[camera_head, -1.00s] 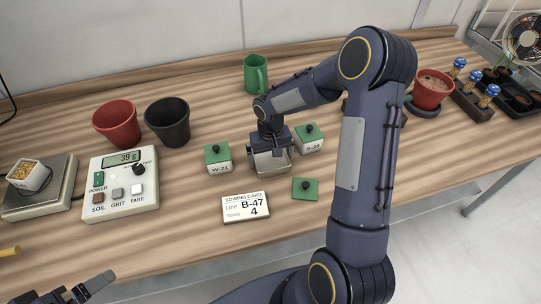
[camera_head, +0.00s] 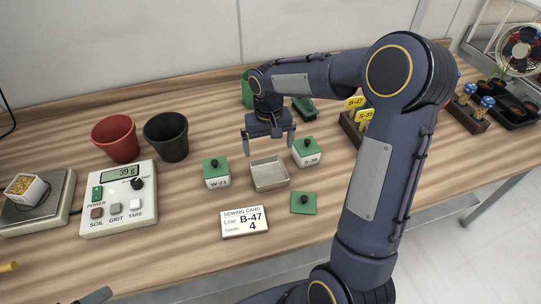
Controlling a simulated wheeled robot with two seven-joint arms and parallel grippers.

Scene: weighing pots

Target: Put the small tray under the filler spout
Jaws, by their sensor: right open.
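The small tray (camera_head: 284,184), shallow, grey-beige and empty, sits on the bench between two green-lidded white boxes. My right gripper (camera_head: 269,153) is open and empty just above and behind the tray, its fingers pointing down and spread apart. My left gripper (camera_head: 97,296) shows only as a dark tip at the bottom left edge; its jaws cannot be made out. I cannot make out a filler spout. A control box (camera_head: 120,205) reading 39 g, with SOIL, GRIT and TARE buttons, stands left of the tray.
A box marked W-21 (camera_head: 217,180) and another box (camera_head: 306,157) flank the tray. A loose green lid (camera_head: 303,209) and a sowing card (camera_head: 245,222) lie in front. Red (camera_head: 115,140) and black (camera_head: 166,138) pots stand behind.

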